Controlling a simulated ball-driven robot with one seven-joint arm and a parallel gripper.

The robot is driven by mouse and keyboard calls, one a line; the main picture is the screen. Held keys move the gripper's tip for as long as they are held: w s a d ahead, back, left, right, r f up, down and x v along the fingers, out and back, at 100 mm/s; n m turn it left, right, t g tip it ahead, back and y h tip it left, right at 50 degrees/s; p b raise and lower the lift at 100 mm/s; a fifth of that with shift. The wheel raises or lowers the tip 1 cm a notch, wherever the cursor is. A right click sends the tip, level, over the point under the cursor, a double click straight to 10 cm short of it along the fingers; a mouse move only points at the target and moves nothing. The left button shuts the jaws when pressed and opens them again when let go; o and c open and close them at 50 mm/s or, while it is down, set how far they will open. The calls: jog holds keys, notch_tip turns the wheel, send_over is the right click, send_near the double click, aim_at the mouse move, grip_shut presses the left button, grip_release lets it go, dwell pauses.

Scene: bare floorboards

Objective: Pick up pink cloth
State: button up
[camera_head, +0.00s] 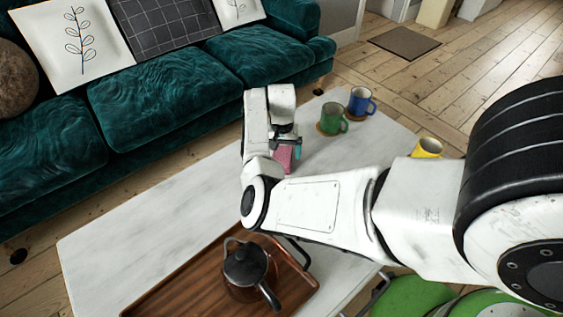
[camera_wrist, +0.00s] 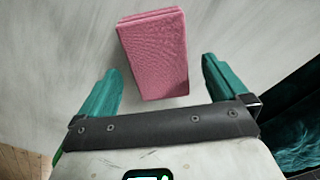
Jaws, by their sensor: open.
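The pink cloth (camera_wrist: 155,55) is a folded, rectangular stack lying on the pale table top in the wrist view. In the head view only part of the pink cloth (camera_head: 283,160) shows, the rest being hidden by my arm. My gripper (camera_wrist: 160,85) is open, with one teal finger on each side of the cloth's near end. Gaps show between the cloth and both fingers, and it is not held. In the head view my gripper (camera_head: 288,148) is above the table at the cloth; I cannot tell its exact height.
The pale coffee table (camera_head: 130,240) also bears a green mug (camera_head: 332,121), a blue mug (camera_head: 360,102) and a yellow mug (camera_head: 427,148). A wooden tray (camera_head: 185,285) with a dark teapot (camera_head: 246,268) lies at the near end. A teal sofa (camera_head: 160,90) runs along the far side.

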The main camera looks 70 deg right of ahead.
notch_tip(320, 180, down, 2)
jog(key=shift+f, duration=0.15)
jog(key=c, duration=1.1)
jog(key=shift+r, duration=0.45)
notch_tip(320, 180, up, 2)
jog(key=shift+r+p, duration=0.1)
jog(key=shift+p, duration=0.5)
jog(key=s+a+r+p, duration=0.1)
jog(key=s+r, duration=0.2)
jog(key=s, duration=0.1)
jog(key=s+a+r+p, duration=0.1)
jog(key=s+r+p, duration=0.1)
jog(key=s, duration=0.3)
jog(key=s+a+r+p, duration=0.1)
jog(key=s+a+r, duration=0.1)
jog(key=s+r, duration=0.2)
jog(key=shift+s+r+p, duration=0.2)
jog(key=shift+r+p, duration=0.2)
jog(key=shift+r, duration=0.1)
